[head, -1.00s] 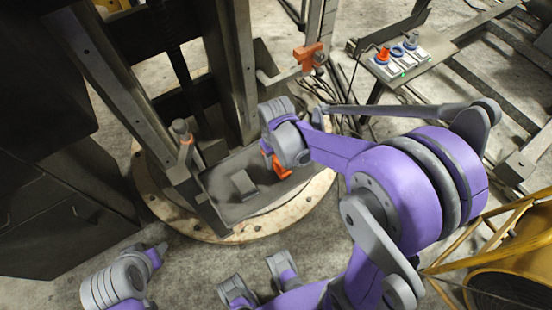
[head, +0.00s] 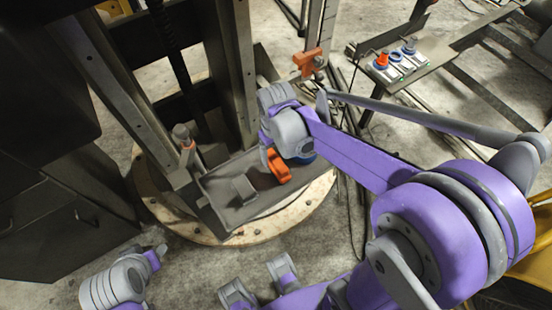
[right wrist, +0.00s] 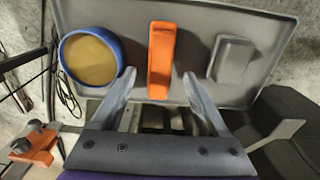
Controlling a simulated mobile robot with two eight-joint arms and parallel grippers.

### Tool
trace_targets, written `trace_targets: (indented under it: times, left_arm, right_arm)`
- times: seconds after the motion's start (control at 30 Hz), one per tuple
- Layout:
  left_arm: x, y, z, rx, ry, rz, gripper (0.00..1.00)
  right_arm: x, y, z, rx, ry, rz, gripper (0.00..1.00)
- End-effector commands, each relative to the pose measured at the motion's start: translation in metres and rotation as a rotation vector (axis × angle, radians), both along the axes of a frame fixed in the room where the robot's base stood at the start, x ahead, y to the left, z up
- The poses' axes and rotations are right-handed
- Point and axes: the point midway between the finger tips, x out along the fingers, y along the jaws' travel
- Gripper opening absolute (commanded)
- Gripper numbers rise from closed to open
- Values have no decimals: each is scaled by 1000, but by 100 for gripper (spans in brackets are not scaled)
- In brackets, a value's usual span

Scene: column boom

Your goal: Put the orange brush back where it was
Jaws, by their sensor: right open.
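The orange brush (right wrist: 161,60) lies on a grey tray (right wrist: 205,22) in the right wrist view, between a blue-rimmed round pot and a grey block. In the head view the brush (head: 279,167) shows just below my right wrist, partly hidden. My right gripper (right wrist: 158,76) is open, one finger on each side of the brush's near end. I cannot tell whether the fingers touch it. In the head view my right gripper (head: 268,148) is mostly hidden by its wrist. The end of my left arm, probably its gripper (head: 157,252), shows small at the lower left; its jaws are unclear.
The blue-rimmed pot (right wrist: 88,55) holds something tan. The grey block (right wrist: 231,60) sits on the tray's right. An orange clamp (head: 307,62) is on the upright beside the column. A side shelf (head: 432,70) carries several small knobbed items. Cables lie on the floor.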

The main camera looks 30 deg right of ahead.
Motion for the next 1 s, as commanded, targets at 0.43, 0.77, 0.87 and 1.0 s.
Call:
trace_targets:
  times: [0.43, 0.77, 0.87, 1.0]
  left_arm:
    - [1, 0, 9, 0, -3, 0, 50]
    - [1, 0, 9, 0, -3, 0, 50]
    - [1, 0, 9, 0, -3, 0, 50]
    - [1, 0, 9, 0, -3, 0, 50]
  right_arm:
    - [-6, 2, 56, -1, -21, -3, 77]
    - [-76, 23, 55, -2, -283, -47, 77]
    - [-94, 28, 49, 6, -358, -60, 77]
    - [-107, 32, 42, 14, -425, -73, 77]
